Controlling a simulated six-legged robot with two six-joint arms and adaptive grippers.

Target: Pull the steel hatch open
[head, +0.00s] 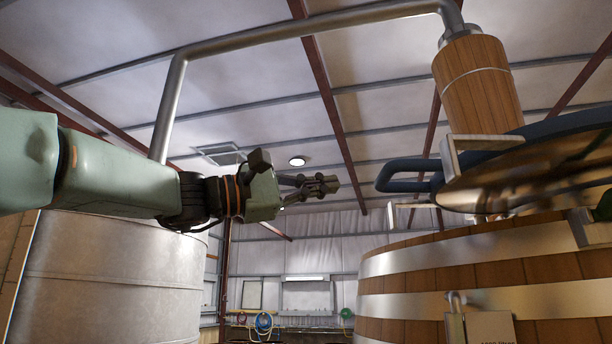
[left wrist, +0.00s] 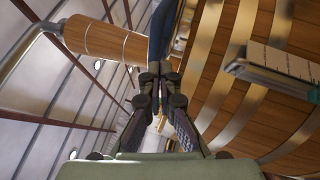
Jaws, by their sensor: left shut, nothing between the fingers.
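My left gripper (head: 330,184) reaches in from the left in the head view, its fingers shut and empty. Its fingertips also show in the left wrist view (left wrist: 160,72). A dark blue tubular handle (head: 408,164) lies a short gap to the right of the fingertips; a blue bar also shows beyond them in the left wrist view (left wrist: 160,32). Right of the handle, a shiny, round, lid-like plate (head: 545,172) sits tilted above the wooden vat. My right gripper is in neither view.
A steel pipe (head: 300,28) arches overhead to a wood-clad cylinder (head: 474,85). A metal tank (head: 110,270) stands lower left. Open air lies below the gripper.

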